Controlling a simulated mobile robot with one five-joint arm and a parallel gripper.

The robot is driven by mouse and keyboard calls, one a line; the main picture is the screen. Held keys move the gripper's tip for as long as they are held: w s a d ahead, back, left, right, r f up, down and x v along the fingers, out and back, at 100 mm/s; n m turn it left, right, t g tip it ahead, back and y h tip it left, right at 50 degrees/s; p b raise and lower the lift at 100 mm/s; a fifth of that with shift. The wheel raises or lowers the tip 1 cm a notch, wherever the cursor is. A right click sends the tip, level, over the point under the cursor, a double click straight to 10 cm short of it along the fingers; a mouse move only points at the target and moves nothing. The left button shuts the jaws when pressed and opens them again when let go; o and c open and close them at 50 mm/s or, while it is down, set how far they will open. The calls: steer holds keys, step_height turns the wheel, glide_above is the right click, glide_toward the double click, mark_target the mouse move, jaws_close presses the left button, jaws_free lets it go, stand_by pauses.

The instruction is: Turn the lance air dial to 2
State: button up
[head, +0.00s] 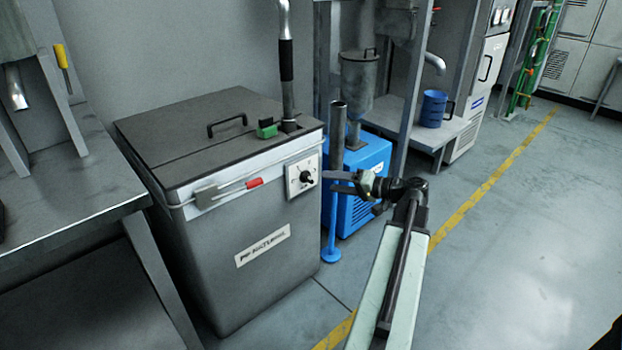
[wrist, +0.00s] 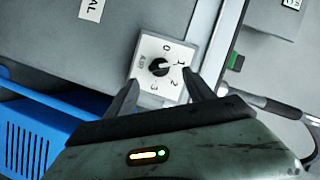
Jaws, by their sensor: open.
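The lance air dial is a black round knob (head: 306,177) on a white square plate (head: 292,187), on the front of a grey lidded bin. In the wrist view the knob (wrist: 158,67) sits on the plate (wrist: 147,48) marked 0, 1, 2, 3 and AIR. Its white pointer appears to aim near 1. My gripper (head: 326,180) is open and empty, just right of the knob in the head view and apart from it. In the wrist view my gripper's (wrist: 160,77) fingers lie on either side of the dial.
Open floor lies right.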

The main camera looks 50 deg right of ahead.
mark_target(312, 180)
steer(key=b+x, duration=0.1)
steer(key=x, duration=0.6)
steer(key=shift+w+f, duration=0.1)
steer(key=shift+w, duration=0.2)
steer(key=c, duration=1.3)
jaws_close()
steer(key=shift+f+b, duration=0.1)
steer(key=shift+b, duration=0.4)
steer(key=shift+d+f+m+t+y+b, duration=0.1)
steer(key=shift+f+m+t+y+b, duration=0.15)
steer(key=shift+m+b, duration=0.6)
steer(key=m+t+b, duration=0.1)
steer(key=m+b, duration=0.2)
steer(key=shift+f+y, duration=0.1)
steer(key=shift+y, duration=0.25)
steer(key=m+t+b, duration=0.1)
steer(key=m+b, duration=0.1)
steer(key=m, duration=0.1)
steer(key=shift+m+t+b, duration=0.25)
steer(key=shift+b, duration=0.1)
steer(key=shift+m+t+b, duration=0.5)
steer(key=shift+m+b, duration=0.3)
steer(key=shift+m, duration=0.8)
